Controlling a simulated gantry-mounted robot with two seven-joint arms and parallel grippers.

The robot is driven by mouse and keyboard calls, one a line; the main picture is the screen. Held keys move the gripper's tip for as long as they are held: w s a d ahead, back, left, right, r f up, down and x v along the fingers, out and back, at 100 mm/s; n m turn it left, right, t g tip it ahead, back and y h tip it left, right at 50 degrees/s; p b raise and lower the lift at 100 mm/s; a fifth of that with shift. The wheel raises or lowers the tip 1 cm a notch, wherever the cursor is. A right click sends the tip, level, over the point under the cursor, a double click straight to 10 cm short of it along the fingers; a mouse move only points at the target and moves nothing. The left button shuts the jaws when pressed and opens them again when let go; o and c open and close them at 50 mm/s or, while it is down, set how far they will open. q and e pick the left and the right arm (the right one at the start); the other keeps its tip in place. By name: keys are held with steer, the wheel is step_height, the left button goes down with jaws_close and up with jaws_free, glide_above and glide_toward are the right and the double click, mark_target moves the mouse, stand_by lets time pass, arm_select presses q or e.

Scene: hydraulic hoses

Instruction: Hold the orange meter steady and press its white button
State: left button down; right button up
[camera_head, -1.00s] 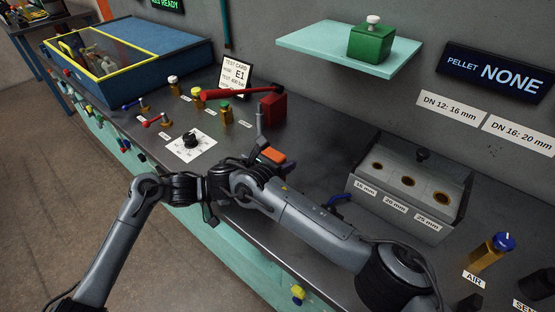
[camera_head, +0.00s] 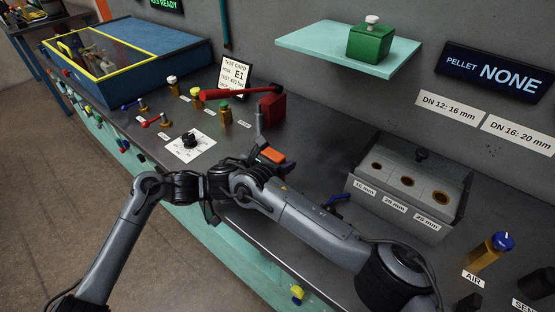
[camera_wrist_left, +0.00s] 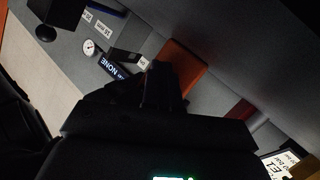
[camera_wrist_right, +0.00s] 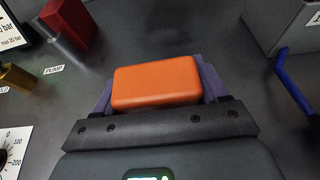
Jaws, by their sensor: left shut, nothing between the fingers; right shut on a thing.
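The orange meter (camera_wrist_right: 156,83) is a rounded block over the bench, held between the fingers of my right gripper (camera_wrist_right: 155,88). In the head view the orange meter (camera_head: 272,156) shows just beyond my right wrist, partly covered by dark gripper parts. My left gripper (camera_wrist_left: 165,88) is shut and empty. In the left wrist view its dark fingers overlap an orange-brown block (camera_wrist_left: 184,66), which looks like the meter; I cannot tell whether they touch it. The white button is not visible in any view. In the head view my arms hide much of the left gripper.
A red pump block (camera_head: 272,108) with a long red handle and a test card (camera_head: 235,76) stand behind the meter. A dial plate (camera_head: 188,146) lies left. A grey box with round holes (camera_head: 408,190) and a blue lever (camera_head: 336,200) are to the right.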

arm_select(q)
steer(key=shift+s+a+r, duration=0.1)
steer(key=shift+s+a, duration=0.1)
steer(key=shift+s, duration=0.05)
arm_select(e)
steer(key=shift+a, duration=0.1)
arm_select(q)
steer(key=shift+s+a, duration=1.15)
steer(key=shift+s, duration=0.15)
steer(key=shift+s+a, duration=0.8)
steer(key=shift+s, duration=0.2)
arm_select(e)
steer(key=o, duration=1.2)
steer(key=shift+o, duration=0.2)
